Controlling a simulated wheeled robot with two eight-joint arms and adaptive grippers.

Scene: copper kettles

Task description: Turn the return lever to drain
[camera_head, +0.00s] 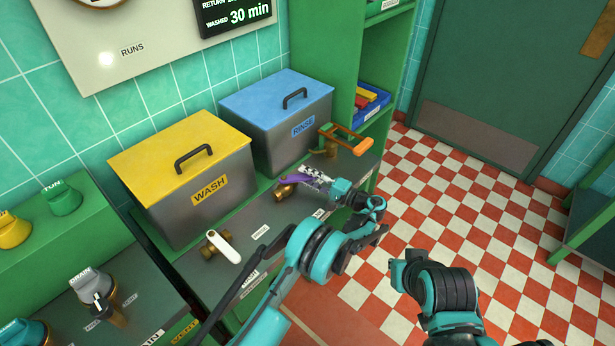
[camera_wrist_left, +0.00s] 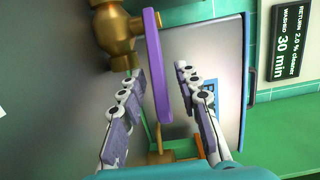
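A purple lever (camera_head: 298,183) sits on a brass valve (camera_head: 283,191) on the bench front below the blue-lidded box; I cannot read its label. My left gripper (camera_head: 308,177) reaches it from the right and partly hides it. In the left wrist view the purple lever (camera_wrist_left: 154,70) stands between the two open fingers (camera_wrist_left: 157,74), with a visible gap on each side. The brass valve (camera_wrist_left: 115,30) is at the upper left there. My right arm shows at the lower right of the head view, but its gripper cannot be made out.
A white lever (camera_head: 223,246) is left of the purple one, and an orange lever (camera_head: 345,137) is right of it. The yellow-lidded WASH box (camera_head: 195,205) and blue-lidded RINSE box (camera_head: 290,130) stand behind. A blue bin (camera_head: 370,103) sits on the shelf. Checkered floor (camera_head: 460,200) is open at right.

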